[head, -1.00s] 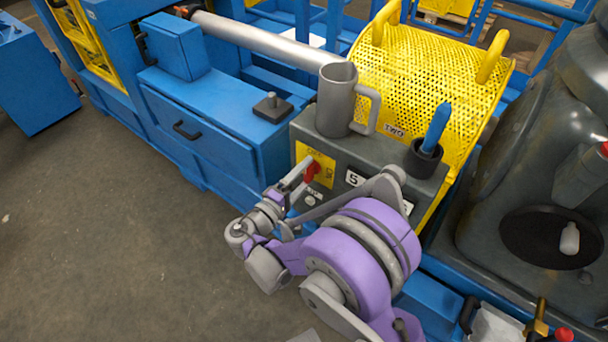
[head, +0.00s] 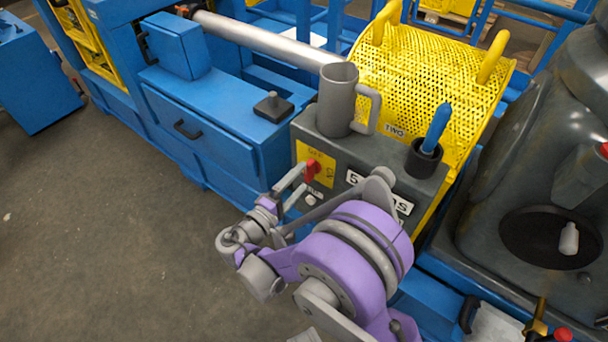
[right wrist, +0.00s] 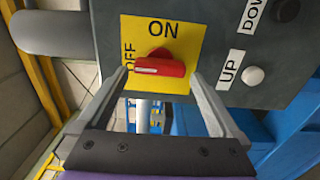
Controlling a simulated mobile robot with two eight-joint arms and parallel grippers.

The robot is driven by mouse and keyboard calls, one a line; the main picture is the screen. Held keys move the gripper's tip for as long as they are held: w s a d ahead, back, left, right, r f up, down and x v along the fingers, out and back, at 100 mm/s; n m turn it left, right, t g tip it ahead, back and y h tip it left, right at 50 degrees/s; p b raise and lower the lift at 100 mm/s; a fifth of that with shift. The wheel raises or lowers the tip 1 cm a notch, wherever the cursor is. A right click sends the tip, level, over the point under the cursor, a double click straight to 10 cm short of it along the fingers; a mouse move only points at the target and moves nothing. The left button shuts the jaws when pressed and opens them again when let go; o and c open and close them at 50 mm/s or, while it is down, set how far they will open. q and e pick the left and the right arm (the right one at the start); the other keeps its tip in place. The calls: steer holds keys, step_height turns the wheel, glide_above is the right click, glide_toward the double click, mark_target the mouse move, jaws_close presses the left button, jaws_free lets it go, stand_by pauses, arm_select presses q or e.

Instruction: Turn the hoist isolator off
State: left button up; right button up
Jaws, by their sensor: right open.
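The hoist isolator is a red rotary handle (head: 313,168) on a yellow plate (head: 300,152) on the front of a grey control box. In the right wrist view the handle (right wrist: 160,67) lies level, with the white mark on its left end toward the word OFF; ON is above it. My right gripper (head: 304,179) is open in front of the plate. In the right wrist view its fingertips (right wrist: 160,78) stand just outside the two ends of the handle, with nothing gripped. Whether they touch it is unclear. My left gripper is not in view.
The UP button (right wrist: 253,76) and DOWN button (right wrist: 287,10) are close beside the plate. A grey mug (head: 337,100) and a dark cup (head: 424,158) with a blue tool stand on the box. A yellow mesh guard (head: 430,75) is behind. Open floor (head: 100,220) lies left.

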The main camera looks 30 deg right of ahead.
steer(key=v, duration=0.8)
steer(key=shift+p, duration=0.3)
steer(key=shift+d, duration=0.1)
